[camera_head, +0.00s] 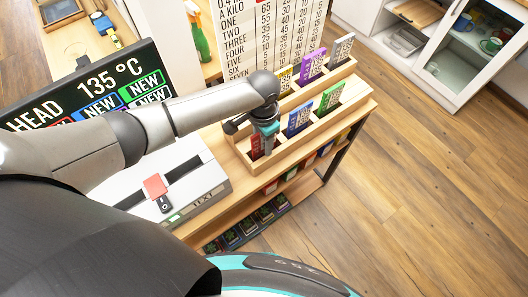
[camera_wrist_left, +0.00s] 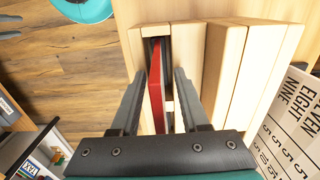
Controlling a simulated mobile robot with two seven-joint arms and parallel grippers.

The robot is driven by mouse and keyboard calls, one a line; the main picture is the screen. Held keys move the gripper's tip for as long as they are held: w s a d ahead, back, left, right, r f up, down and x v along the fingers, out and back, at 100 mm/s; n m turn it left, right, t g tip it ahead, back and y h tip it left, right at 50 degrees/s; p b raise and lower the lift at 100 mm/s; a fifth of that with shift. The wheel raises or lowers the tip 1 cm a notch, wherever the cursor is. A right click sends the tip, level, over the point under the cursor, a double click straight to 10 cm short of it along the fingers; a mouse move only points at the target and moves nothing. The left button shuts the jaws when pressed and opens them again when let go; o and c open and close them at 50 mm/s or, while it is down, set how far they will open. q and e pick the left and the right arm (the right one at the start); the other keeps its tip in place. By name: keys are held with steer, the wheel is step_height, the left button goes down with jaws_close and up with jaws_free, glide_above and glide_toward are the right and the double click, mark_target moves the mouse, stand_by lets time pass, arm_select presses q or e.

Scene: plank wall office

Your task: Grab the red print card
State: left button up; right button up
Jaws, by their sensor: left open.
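The red print card (camera_head: 257,145) stands in the left end of the front slot of a wooden card rack (camera_head: 311,132). My left gripper (camera_head: 265,137) is right over this card and hides part of it. In the left wrist view, the red card (camera_wrist_left: 155,92) stands edge-on between the two open fingers of my left gripper (camera_wrist_left: 158,76). There is a gap on each side, and the card is nearer the left finger. The rack (camera_wrist_left: 184,50) runs up the middle of that view. My right gripper is not in view.
A blue card (camera_head: 299,118) and a green card (camera_head: 331,97) stand in the same front row. Purple (camera_head: 313,66), yellow (camera_head: 284,78) and grey (camera_head: 342,49) cards stand behind. A price board (camera_head: 275,40) rises behind the rack. A white box (camera_head: 182,180) lies left.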

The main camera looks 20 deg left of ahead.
arm_select(q)
steer(key=shift+f, duration=0.15)
jaws_close()
stand_by(1.4)
